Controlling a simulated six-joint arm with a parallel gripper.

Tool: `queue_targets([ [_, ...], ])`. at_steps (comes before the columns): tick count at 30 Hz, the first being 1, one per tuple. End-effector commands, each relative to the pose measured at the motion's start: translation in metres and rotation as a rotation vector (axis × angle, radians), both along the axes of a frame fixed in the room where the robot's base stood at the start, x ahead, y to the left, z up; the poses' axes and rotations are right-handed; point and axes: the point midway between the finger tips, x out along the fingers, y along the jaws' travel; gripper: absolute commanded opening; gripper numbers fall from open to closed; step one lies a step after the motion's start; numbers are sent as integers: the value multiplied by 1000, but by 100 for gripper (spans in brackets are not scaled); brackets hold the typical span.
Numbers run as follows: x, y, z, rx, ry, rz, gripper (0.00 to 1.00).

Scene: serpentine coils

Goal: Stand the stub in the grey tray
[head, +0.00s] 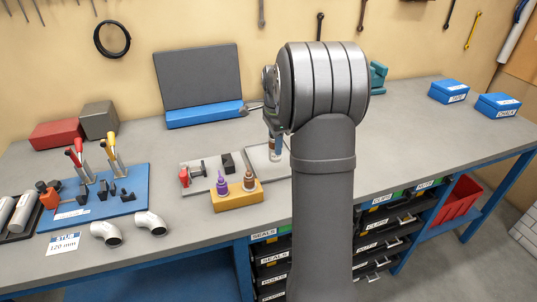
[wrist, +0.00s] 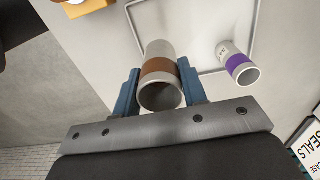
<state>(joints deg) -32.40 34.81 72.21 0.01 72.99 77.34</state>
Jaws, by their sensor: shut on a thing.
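My gripper (wrist: 160,92) is shut on a steel tube stub with a brown band (wrist: 159,70), a blue jaw on each side. The stub's open near end faces the wrist camera. In the head view my gripper (head: 274,128) points down over the grey tray (head: 257,170), and the brown-banded stub (head: 276,146) shows below it, partly hidden by my arm. The tray's thin rim also shows in the wrist view (wrist: 257,25). I cannot tell whether the stub's lower end touches the tray.
A smaller tube with a purple band (wrist: 238,66) stands right of the held stub, inside the tray rim. A yellow block with bottles (head: 237,197) and a plate with a red clamp (head: 198,178) stand left of the tray.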

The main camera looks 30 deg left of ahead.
Motion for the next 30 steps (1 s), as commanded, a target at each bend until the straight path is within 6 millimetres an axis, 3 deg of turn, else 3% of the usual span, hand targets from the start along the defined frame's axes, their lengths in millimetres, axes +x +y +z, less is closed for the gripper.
queue_targets([
  [6, -1, 23, -14, 1, -1, 0, 2],
  [17, -1, 24, -54, -1, 1, -1, 2],
  [28, -1, 24, -58, 0, 0, -1, 2],
  [29, -1, 24, -58, 0, 0, -1, 43],
  [30, -1, 24, -58, 0, 0, -1, 50],
])
